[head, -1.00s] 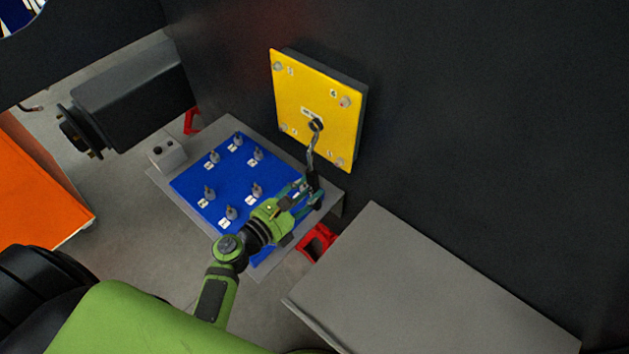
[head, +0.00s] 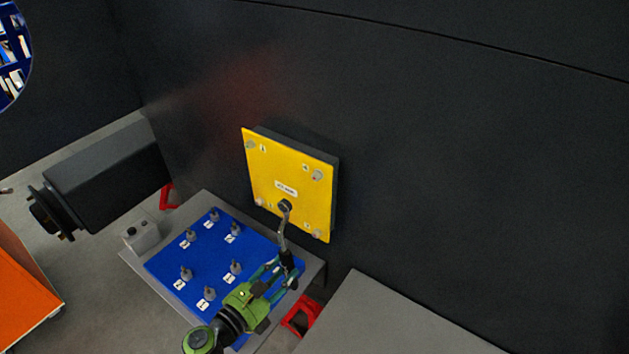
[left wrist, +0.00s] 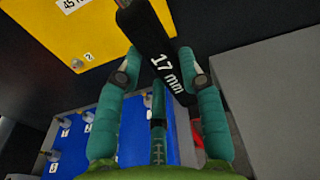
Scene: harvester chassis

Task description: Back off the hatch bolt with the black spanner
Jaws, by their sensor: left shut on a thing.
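The yellow hatch (head: 290,168) is on the dark chassis wall, with numbered bolts near its corners. The black spanner (head: 282,235) hangs down nearly upright in front of the hatch. Its head (head: 285,206) is at the bolt below the hatch's white label and covers it; I cannot tell how fully it is seated. My left gripper (head: 287,273) is shut on the spanner's black handle, just below the hatch. In the left wrist view the handle (left wrist: 163,62), marked "17 mm", stands between the fingers; the spanner's head is out of frame. My right gripper is not in view.
A blue board (head: 207,262) with several numbered pegs lies on a grey table left of and below the hatch. A small grey box (head: 142,236) stands at its left corner. A grey panel (head: 385,320) is at lower right. The wall right of the hatch is clear.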

